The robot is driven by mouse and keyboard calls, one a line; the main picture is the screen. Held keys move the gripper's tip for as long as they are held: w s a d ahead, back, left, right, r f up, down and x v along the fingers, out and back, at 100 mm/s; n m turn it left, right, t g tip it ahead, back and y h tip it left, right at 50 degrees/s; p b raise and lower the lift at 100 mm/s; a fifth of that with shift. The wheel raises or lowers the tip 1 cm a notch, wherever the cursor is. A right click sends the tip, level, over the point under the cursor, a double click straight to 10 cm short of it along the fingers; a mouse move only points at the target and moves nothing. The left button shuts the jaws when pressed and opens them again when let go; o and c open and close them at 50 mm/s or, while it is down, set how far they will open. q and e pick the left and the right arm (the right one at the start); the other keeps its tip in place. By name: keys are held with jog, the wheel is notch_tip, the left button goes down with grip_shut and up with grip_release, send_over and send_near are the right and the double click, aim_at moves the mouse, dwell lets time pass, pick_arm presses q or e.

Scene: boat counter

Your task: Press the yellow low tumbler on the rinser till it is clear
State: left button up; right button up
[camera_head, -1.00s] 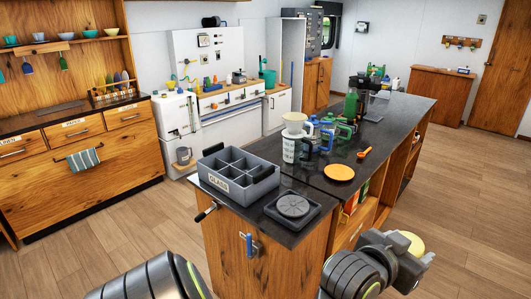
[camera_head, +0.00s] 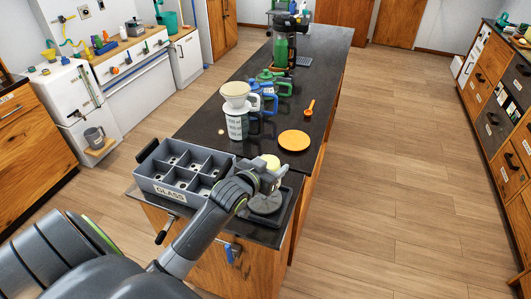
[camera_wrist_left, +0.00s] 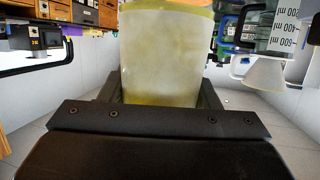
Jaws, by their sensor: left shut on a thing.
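My left gripper (camera_head: 272,179) is shut on the yellow low tumbler (camera_head: 270,161). The arm reaches across the counter's near end, and the gripper is over the rinser (camera_head: 266,204), a dark square base with a round grey disc. The gripper hides part of the rinser and the tumbler's lower part, so I cannot tell whether tumbler and rinser touch. In the left wrist view the tumbler (camera_wrist_left: 160,58) fills the space between the fingers. Its wall looks cloudy, with yellowish stains and a yellow edge at the picture's top. My right gripper is not in view.
A grey divided crate labelled GLASS (camera_head: 170,194) stands left of the rinser, close to my arm. Behind are a white measuring jug with a cone on it (camera_head: 236,122), an orange plate (camera_head: 294,140), an orange spoon (camera_head: 310,107) and several jugs. Floor is free at right.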

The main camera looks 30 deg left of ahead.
pick_arm(q)
jog(key=shift+s+a+f, duration=0.1)
jog(key=shift+s+a, duration=0.05)
jog(key=shift+a, duration=0.35)
jog(key=shift+a+f, duration=0.1)
jog(key=shift+f, duration=0.05)
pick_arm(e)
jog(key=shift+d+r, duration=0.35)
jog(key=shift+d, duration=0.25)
